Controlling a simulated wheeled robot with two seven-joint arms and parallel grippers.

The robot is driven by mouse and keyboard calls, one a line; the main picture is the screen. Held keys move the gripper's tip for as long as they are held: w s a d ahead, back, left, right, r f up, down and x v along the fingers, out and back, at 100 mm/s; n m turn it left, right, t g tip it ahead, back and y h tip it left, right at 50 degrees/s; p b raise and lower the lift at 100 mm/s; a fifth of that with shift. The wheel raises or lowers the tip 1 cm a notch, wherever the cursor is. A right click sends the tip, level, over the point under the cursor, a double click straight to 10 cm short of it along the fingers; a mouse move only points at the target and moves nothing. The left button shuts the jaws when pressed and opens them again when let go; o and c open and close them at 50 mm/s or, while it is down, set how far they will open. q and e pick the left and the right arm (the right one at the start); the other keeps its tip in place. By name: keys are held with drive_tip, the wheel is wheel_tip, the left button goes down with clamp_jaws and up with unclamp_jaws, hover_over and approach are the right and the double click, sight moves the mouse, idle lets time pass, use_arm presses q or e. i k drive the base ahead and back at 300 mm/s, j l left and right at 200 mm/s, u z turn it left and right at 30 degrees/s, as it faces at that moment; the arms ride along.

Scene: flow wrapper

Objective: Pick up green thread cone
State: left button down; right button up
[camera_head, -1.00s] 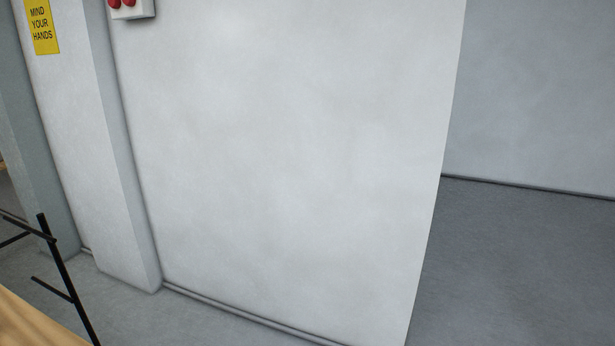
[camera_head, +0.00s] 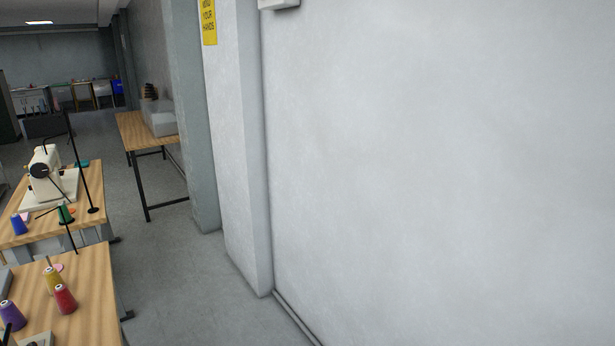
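A green thread cone (camera_head: 65,214) stands on the far sewing table at the left of the head view, in front of the sewing machine. It is small and partly covered by a thin dark rod. Neither of my grippers is in view.
The far sewing table (camera_head: 97,222) bears a white sewing machine (camera_head: 46,172) and a blue cone (camera_head: 19,224). The near table (camera_head: 95,290) holds red (camera_head: 65,298), yellow (camera_head: 53,280) and purple (camera_head: 12,315) cones. A white wall (camera_head: 420,170) fills the right. Grey floor (camera_head: 180,280) lies clear between.

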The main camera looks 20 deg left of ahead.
sight(67, 217)
drive_tip(key=i+j+u, duration=0.25)
drive_tip(key=u, duration=0.2)
drive_tip(key=i+j+u, duration=0.1)
drive_tip(key=i+u, duration=0.6)
drive_tip(key=u, duration=0.15)
drive_tip(key=i+u, duration=0.4)
drive_tip(key=i+l+u, duration=0.2)
drive_tip(key=u, duration=0.25)
drive_tip(key=i+l+u, duration=1.35)
drive_tip(key=l+u, duration=0.25)
drive_tip(key=l, duration=0.15)
drive_tip(key=i+l+u, duration=0.25)
drive_tip(key=l, duration=0.15)
drive_tip(key=l+u, duration=0.45)
drive_tip(key=l, duration=0.35)
drive_tip(key=l+u, duration=0.1)
drive_tip(key=l, duration=0.3)
drive_tip(key=i+l, duration=0.15)
drive_tip(key=l, duration=0.3)
drive_tip(key=u, duration=0.05)
